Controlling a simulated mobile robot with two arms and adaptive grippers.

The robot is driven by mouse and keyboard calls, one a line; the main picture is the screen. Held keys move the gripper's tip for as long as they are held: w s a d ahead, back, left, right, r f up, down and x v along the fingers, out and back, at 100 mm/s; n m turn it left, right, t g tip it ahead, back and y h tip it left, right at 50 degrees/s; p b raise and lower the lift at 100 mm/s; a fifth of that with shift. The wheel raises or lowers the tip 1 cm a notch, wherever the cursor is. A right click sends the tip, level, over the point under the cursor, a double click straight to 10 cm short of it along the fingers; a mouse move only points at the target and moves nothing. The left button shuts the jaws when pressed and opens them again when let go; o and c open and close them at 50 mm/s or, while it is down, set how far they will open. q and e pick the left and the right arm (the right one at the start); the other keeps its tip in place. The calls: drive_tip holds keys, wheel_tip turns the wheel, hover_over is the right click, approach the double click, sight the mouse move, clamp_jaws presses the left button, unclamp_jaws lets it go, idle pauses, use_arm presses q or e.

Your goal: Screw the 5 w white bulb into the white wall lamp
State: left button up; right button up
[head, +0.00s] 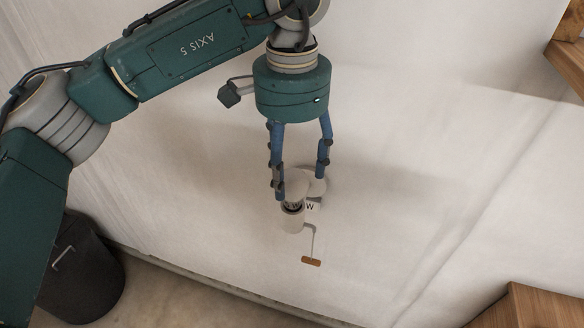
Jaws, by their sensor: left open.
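My left gripper (300,187) comes down from the upper left along the white wall, with its two blue fingers apart and open. A pale rounded bulb (297,181) shows between the fingertips; I cannot tell whether they touch it. The white wall lamp (292,222) is just below, its cup-like socket at the bulb's lower end. The bulb looks seated at the socket, but how far it is screwed in I cannot tell. Dark lettering ending in "W" shows near the bulb, partly hidden. My right gripper is not in view.
A thin pale rod with a small brown bar (311,261) hangs below the lamp. A black bin (80,268) stands on the floor at the lower left. Wooden furniture edges show at the lower right (530,308) and upper right (568,62). The wall right of the lamp is bare.

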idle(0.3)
use_arm(q)
drive_tip(key=shift+n, duration=0.6)
drive_tip(key=n+b, duration=0.1)
drive_tip(key=n, duration=0.2)
drive_tip(key=n+b, duration=0.1)
drive_tip(key=n, duration=0.5)
drive_tip(key=shift+d+n, duration=0.1)
drive_tip(key=shift+n, duration=0.3)
drive_tip(key=n+b, duration=0.1)
drive_tip(key=n, duration=0.5)
drive_tip(key=shift+n, duration=0.3)
drive_tip(key=n+b, duration=0.1)
drive_tip(key=n, duration=0.4)
drive_tip(key=shift+d+r, duration=0.1)
drive_tip(key=shift+f+b, duration=1.3)
drive_tip(key=shift+f, duration=0.5)
